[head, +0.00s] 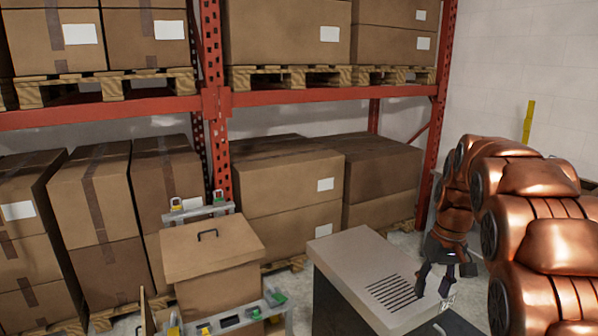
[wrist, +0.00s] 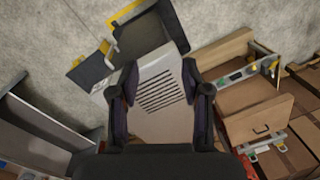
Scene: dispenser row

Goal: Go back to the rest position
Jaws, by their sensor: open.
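My gripper (head: 436,280) hangs from my copper-coloured arm at the right of the head view, fingers pointing down. It is over or just beside the right part of a grey cabinet top (head: 345,250) with a row of dark slots. In the wrist view my gripper (wrist: 160,68) has its two dark fingers wide apart with nothing between them. The slotted grey top (wrist: 150,122) shows behind the gap. The height of the fingertips above the top is hard to tell.
Left of the cabinet stands a brown box with a handled lid (head: 210,247), beside grey rails with coloured clips (head: 240,318). Behind is a red rack (head: 215,105) with cartons on pallets. A yellow post (head: 528,122) stands by the white wall. Grey floor shows in the wrist view (wrist: 40,45).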

